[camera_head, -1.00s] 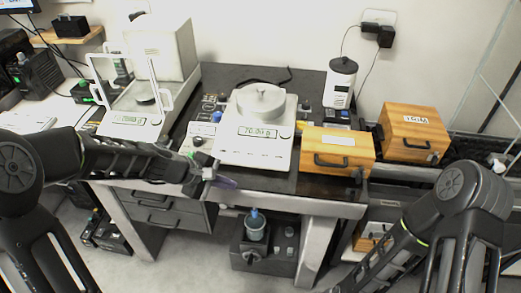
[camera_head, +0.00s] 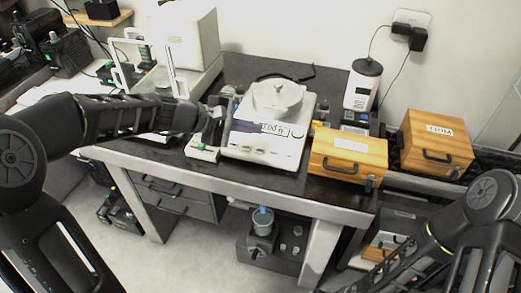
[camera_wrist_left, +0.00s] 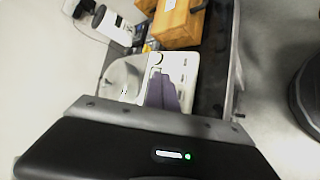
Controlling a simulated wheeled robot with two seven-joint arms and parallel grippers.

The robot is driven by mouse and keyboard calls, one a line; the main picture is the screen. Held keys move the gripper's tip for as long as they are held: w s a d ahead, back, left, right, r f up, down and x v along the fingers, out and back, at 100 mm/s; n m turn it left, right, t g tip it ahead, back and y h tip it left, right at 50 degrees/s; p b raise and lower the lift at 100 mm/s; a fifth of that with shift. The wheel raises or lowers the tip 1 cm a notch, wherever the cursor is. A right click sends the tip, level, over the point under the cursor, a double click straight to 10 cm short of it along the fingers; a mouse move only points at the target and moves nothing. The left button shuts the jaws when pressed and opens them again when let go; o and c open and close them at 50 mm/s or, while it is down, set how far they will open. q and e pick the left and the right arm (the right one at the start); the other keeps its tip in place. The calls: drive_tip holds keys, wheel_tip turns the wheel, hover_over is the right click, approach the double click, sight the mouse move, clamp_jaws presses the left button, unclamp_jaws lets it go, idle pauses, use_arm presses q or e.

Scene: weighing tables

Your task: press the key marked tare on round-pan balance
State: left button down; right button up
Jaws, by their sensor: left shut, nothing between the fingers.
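The round-pan balance (camera_head: 292,150) is white and stands on the dark table top, with a lidded round metal pan (camera_head: 277,97) on it. In the left wrist view the fingertips (camera_wrist_left: 163,93) overlap the white balance body (camera_wrist_left: 183,66); contact cannot be told. My right gripper is out of view.
A second balance with a glass shield (camera_head: 150,85) stands left. A wooden box (camera_head: 347,155) sits close to the right, another (camera_head: 436,140) beyond it. A white canister (camera_head: 362,85) stands behind. A small box with a green button (camera_head: 201,148) lies left of the balance.

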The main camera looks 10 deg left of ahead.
use_arm(q)
drive_tip(key=b, duration=0.5)
hover_over(260, 151)
drive_tip(key=s+a, duration=0.1)
drive_tip(key=s, duration=0.1)
wheel_tip(260, 151, down, 7)
drive_tip(key=shift+w+f+b, duration=0.25)
drive_tip(key=shift+f+b, duration=0.25)
drive_tip(key=shift+f, duration=0.15)
idle(1.0)
drive_tip(key=shift+w+f+b, duration=0.15)
drive_tip(key=shift+f+b, duration=0.2)
drive_tip(key=shift+b, duration=0.1)
drive_tip(key=shift+f+b, duration=0.4)
idle(0.5)
drive_tip(key=shift+r, duration=0.1)
drive_tip(key=shift+r+p, duration=0.5)
drive_tip(key=shift+r, duration=0.2)
drive_tip(key=shift+r, duration=0.1)
